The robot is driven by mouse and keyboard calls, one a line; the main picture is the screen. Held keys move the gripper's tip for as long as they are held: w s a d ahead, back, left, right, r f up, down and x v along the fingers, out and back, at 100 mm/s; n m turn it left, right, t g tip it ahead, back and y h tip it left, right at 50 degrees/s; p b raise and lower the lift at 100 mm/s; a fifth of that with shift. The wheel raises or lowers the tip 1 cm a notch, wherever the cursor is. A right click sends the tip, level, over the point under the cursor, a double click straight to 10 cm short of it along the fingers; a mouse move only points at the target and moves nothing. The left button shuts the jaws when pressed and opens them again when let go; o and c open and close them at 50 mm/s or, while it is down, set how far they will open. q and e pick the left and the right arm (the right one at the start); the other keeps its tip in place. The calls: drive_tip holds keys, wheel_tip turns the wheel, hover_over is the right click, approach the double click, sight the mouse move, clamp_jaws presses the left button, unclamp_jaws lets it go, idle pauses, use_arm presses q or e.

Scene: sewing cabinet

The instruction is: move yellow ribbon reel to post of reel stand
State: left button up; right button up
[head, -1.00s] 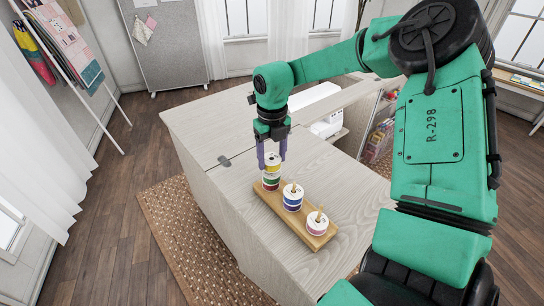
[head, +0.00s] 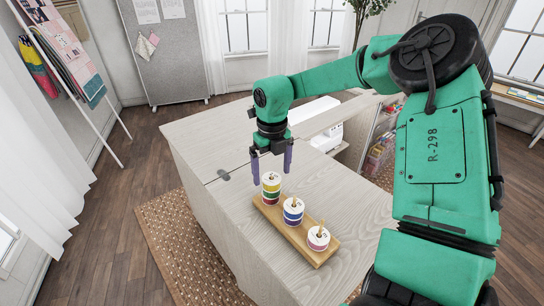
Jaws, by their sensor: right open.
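The yellow ribbon reel (head: 271,182) sits at the top of a stack on the far-left post of the wooden reel stand (head: 327,254). Green and red reels show under it. My right gripper (head: 272,168) points down just above this stack, its purple fingers spread apart on either side of the reel's top. It is open and holds nothing. My left gripper is not in view.
The stand rests on a pale wood cabinet top (head: 215,150), near its front edge. A white sewing machine (head: 318,115) stands behind my right arm. The cabinet top left of the stand is clear.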

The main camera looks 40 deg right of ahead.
wheel_tip(320, 180, up, 14)
drive_tip(key=shift+f, duration=0.15)
idle(0.4)
